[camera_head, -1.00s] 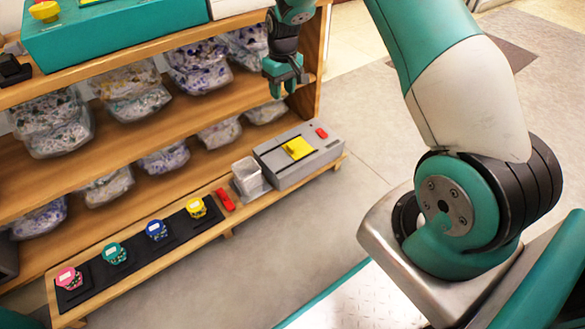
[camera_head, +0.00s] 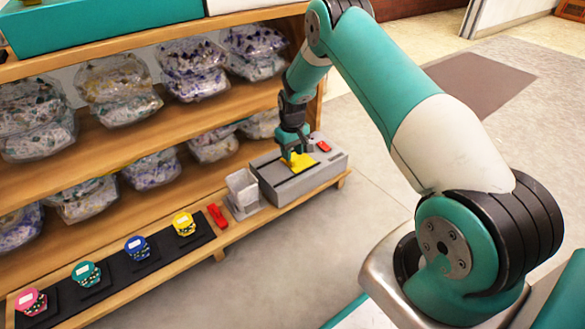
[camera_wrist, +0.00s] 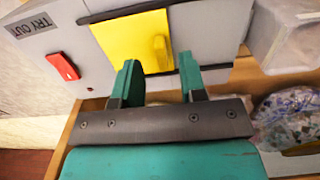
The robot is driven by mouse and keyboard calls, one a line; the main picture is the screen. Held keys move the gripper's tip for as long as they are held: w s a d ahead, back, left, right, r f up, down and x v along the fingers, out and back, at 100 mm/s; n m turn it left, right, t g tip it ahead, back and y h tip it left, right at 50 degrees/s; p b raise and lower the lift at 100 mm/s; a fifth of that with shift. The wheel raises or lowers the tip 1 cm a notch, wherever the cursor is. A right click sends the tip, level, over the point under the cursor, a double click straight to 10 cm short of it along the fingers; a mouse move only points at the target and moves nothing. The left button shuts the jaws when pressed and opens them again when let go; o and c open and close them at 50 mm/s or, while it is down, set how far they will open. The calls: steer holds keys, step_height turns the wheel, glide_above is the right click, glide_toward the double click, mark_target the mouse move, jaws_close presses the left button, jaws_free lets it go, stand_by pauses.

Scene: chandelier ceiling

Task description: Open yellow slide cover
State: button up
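The yellow slide cover (camera_wrist: 133,41) lies on top of the grey box (camera_head: 325,172) on the low shelf at the right. It has a raised yellow handle (camera_wrist: 160,47). The cover also shows in the head view (camera_head: 302,165), partly hidden by my gripper. My gripper (camera_wrist: 160,72) has two green fingers spread apart, with nothing between them. The fingertips are at the cover's edge in the wrist view, close to the handle. I cannot tell whether they touch it. In the head view my gripper (camera_head: 292,155) is down over the box.
A red switch (camera_wrist: 62,66) beside a "TRY OUT" label (camera_wrist: 31,25) is on the box. A clear square container (camera_head: 244,188) and a red object (camera_head: 217,215) stand left of it. Bags of pieces (camera_head: 195,70) fill the shelves. Coloured cups sit on a black strip (camera_head: 160,258).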

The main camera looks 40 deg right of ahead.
mark_target(298, 158)
steer(key=shift+f+b, duration=0.75)
steer(key=shift+f, duration=1.25)
jaws_close()
